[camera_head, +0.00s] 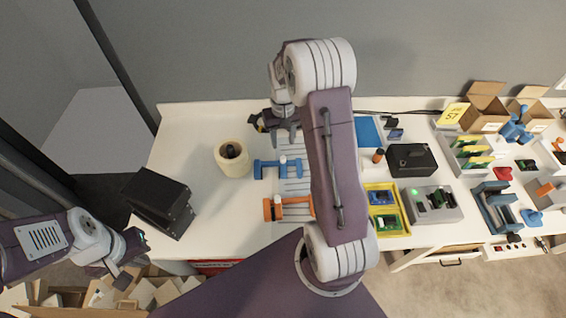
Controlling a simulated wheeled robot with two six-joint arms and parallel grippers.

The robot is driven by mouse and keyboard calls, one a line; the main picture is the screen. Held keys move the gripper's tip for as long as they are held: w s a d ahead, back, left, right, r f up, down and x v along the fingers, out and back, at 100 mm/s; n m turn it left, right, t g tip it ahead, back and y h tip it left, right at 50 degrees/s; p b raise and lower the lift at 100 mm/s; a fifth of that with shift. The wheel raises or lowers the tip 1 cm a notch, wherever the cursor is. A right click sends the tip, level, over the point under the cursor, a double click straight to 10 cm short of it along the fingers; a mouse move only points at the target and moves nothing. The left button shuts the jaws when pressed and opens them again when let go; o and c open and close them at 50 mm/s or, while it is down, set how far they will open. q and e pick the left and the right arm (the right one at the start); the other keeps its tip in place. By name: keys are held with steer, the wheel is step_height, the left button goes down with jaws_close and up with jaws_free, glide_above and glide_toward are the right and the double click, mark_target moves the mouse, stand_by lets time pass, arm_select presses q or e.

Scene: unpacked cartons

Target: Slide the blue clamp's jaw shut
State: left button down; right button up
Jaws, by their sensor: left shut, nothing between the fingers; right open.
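A blue clamp (265,163) lies on a grey ribbed plate (292,186) near the middle of the table, its right end close to my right arm. There looks to be a gap between its end jaw and its sliding part. An orange clamp (272,209) lies in front of it. My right gripper (285,136) is open, just behind the blue clamp and apart from it, with its arm covering the area to the right. My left gripper (124,280) is shut and empty, off the table's front left, far from the clamp.
A cream roll (233,160) stands left of the clamp, and a black box (158,203) sits at the table's left. Yellow trays (385,222), a dark case (412,160) and a blue frame (490,207) crowd the right. Cartons (484,113) stand at the back right.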

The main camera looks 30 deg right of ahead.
mark_target(282, 157)
step_height(282, 157, down, 9)
steer(key=shift+r, duration=0.1)
jaws_close()
stand_by(0.4)
stand_by(1.4)
